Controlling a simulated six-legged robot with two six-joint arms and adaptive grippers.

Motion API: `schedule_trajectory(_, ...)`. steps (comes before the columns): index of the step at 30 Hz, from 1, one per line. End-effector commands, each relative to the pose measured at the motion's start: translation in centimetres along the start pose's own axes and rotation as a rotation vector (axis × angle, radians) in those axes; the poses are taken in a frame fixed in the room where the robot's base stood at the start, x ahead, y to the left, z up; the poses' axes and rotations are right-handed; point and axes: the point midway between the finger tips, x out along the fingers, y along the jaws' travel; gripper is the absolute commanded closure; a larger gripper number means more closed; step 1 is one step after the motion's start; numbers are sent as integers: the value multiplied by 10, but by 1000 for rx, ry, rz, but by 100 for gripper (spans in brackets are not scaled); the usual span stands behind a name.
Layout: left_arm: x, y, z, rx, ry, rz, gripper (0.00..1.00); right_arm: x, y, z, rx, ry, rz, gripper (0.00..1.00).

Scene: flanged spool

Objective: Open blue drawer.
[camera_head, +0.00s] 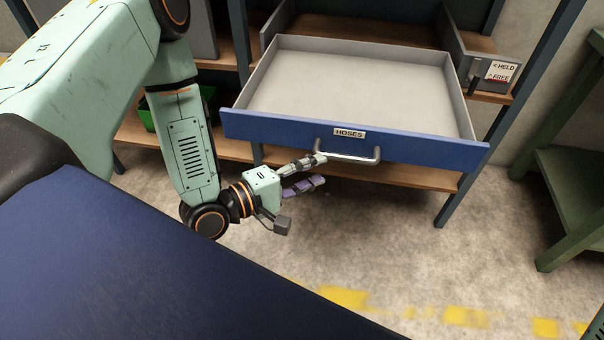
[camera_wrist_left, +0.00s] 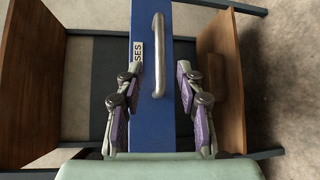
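The blue drawer (camera_head: 400,147) is pulled well out of its frame, and its grey inside (camera_head: 350,85) shows empty. Its front has a label reading HOSES (camera_head: 349,133) and a silver bar handle (camera_head: 352,158). My left gripper (camera_head: 320,170) is open beside the left end of the handle. In the left wrist view the gripper fingers (camera_wrist_left: 157,95) stand apart on either side of the blue front (camera_wrist_left: 152,60), with the handle (camera_wrist_left: 158,55) between and beyond them. I cannot tell whether a finger touches the handle. My right gripper is not in view.
The drawer sits in a shelf unit with wooden shelves (camera_head: 400,176) and dark posts (camera_head: 521,95). A green bench (camera_head: 575,180) stands at the right. The concrete floor (camera_head: 400,240) in front is clear, with yellow markings (camera_head: 343,297).

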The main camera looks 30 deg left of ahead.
Motion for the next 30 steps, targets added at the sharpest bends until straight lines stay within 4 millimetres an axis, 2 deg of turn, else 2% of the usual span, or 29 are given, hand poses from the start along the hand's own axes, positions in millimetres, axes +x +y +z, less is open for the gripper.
schedule_trajectory(3, -12, 0, -2, -2, 5, 0, 63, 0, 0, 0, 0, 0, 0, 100)
schedule_trajectory(9, -22, 0, 0, 0, 1, 1, 63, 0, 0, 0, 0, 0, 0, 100)
schedule_trajectory(26, -23, 0, 0, 1, 0, 1, 63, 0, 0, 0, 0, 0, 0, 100)
schedule_trajectory(30, -23, -2, 1, 57, -4, -11, 63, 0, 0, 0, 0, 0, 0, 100)
